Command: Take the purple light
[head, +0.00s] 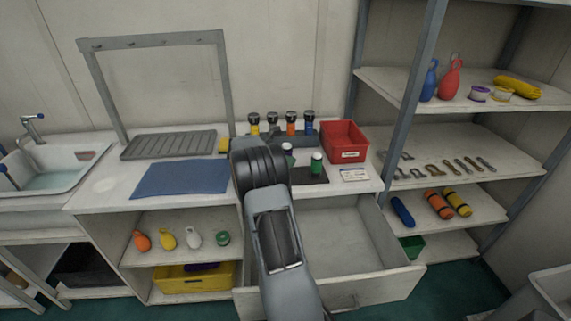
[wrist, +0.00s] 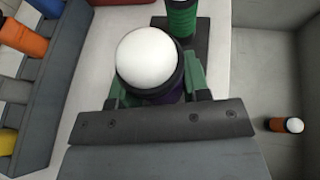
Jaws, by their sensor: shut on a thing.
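The purple light (wrist: 165,98) has a large white dome and a dark collar, and a sliver of purple body shows below it in the wrist view. My gripper (wrist: 155,92) is shut on it, with green finger parts on both sides. The light's lower end is hidden, so I cannot tell whether it touches the counter. In the head view my arm covers most of the gripper. A green light (head: 317,163) stands upright on a dark mat close by; it also shows in the wrist view (wrist: 181,18).
A grey rack holds yellow, black, orange and blue lights (head: 291,124) behind. A red bin (head: 345,142) stands to the right. An open drawer (head: 345,240) juts out below the counter; an orange light (wrist: 285,125) lies inside. A blue mat (head: 180,178) lies left.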

